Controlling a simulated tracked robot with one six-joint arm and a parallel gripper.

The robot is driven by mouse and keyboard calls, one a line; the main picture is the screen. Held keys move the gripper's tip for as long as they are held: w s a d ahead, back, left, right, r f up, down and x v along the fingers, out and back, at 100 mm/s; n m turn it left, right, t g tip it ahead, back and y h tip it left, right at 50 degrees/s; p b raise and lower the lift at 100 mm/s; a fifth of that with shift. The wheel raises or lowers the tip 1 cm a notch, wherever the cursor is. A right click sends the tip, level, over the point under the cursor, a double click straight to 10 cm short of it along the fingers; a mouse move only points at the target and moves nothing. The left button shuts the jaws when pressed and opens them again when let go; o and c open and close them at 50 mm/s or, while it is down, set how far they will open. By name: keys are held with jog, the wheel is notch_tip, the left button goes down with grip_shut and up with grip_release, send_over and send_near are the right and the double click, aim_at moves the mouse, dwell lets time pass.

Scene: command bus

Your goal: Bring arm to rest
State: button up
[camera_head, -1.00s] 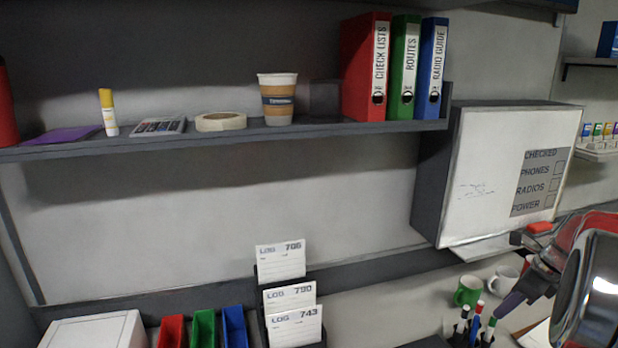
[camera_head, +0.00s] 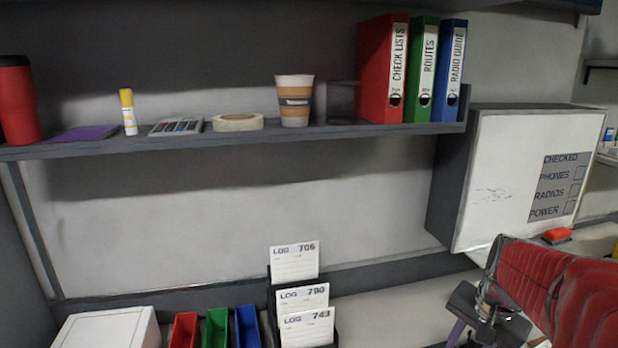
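My arm (camera_head: 555,290), red with dark and metal parts, reaches in from the lower right. My gripper (camera_head: 482,325) is at its end, low in the picture, over the counter to the right of the log card holder. Its fingertips are partly cut off by the bottom edge, and I cannot tell whether it is open or shut. I see nothing clearly held in it.
A shelf (camera_head: 260,136) holds a paper cup (camera_head: 295,104), tape, a glue stick and red, green and blue binders. A whiteboard (camera_head: 505,170) is above the arm, with a red eraser (camera_head: 557,236) below it. Log cards (camera_head: 305,328) and coloured bins stand left of my gripper.

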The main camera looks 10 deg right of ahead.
jog(key=s+a+r+n+t, duration=0.1)
jog(key=s+a+n, duration=0.1)
jog(key=a+n, duration=0.2)
jog(key=s+a+r+n+t, duration=0.1)
jog(key=s+a+r+n, duration=0.1)
jog(key=a, duration=0.8)
jog(key=s+a+r+n+t, duration=0.1)
jog(key=s+a+n, duration=0.3)
jog(key=a, duration=0.4)
jog(key=shift+s+r+n, duration=0.25)
jog(key=shift+r+n, duration=0.3)
jog(key=shift+n, duration=0.25)
